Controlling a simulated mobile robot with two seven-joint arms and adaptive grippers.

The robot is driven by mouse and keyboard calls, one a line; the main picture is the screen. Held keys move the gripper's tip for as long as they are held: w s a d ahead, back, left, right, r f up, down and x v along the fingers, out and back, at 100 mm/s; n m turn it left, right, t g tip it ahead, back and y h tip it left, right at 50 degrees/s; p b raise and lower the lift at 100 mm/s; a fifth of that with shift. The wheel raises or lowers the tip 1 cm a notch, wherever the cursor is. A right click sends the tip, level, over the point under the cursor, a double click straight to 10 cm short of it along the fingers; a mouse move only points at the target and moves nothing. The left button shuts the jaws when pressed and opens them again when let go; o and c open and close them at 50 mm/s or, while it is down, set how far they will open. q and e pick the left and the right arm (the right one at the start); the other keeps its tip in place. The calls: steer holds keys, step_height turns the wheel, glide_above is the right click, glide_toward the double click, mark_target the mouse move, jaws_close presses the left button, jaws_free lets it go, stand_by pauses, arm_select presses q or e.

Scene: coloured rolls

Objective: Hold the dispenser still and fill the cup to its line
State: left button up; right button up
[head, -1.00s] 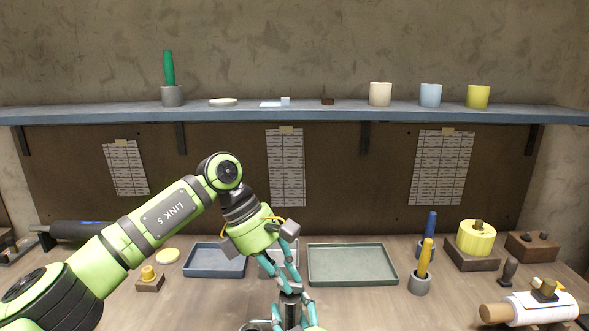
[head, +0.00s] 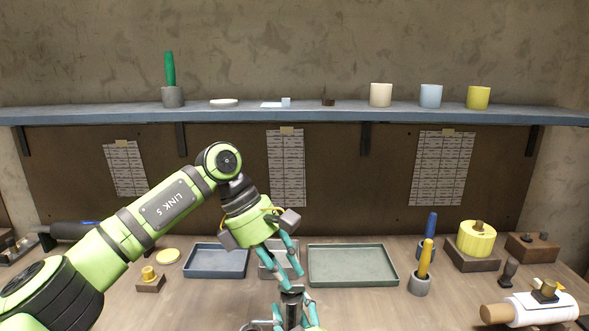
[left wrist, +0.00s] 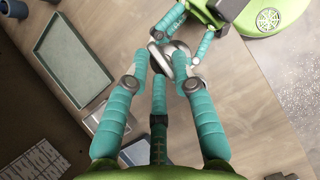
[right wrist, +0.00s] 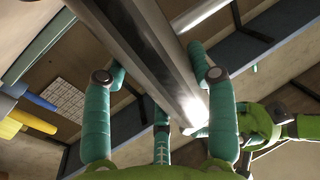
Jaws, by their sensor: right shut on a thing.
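The dispenser (head: 291,296) is a dark upright metal body at the bottom middle of the head view, with a shiny curved metal part (left wrist: 178,62) on top in the left wrist view. Its long grey body (right wrist: 145,55) runs between the fingers of my right gripper (right wrist: 155,75), which is shut on it. My right gripper (head: 293,318) is partly cut off in the head view. My left gripper (head: 290,272) is above the dispenser, its teal fingers apart and empty. In the head view a shiny rim (head: 250,327) shows at the bottom edge; I cannot tell whether it is the cup.
A blue tray (head: 217,275) and a green tray (head: 352,282) lie behind, with a small grey container (head: 268,270) between them. Holders with a yellow roll (head: 425,258) and a blue roll (head: 431,224) stand right.

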arm_select(q)
steer(key=shift+w+r, duration=0.1)
steer(key=shift+r, duration=2.05)
jaws_close()
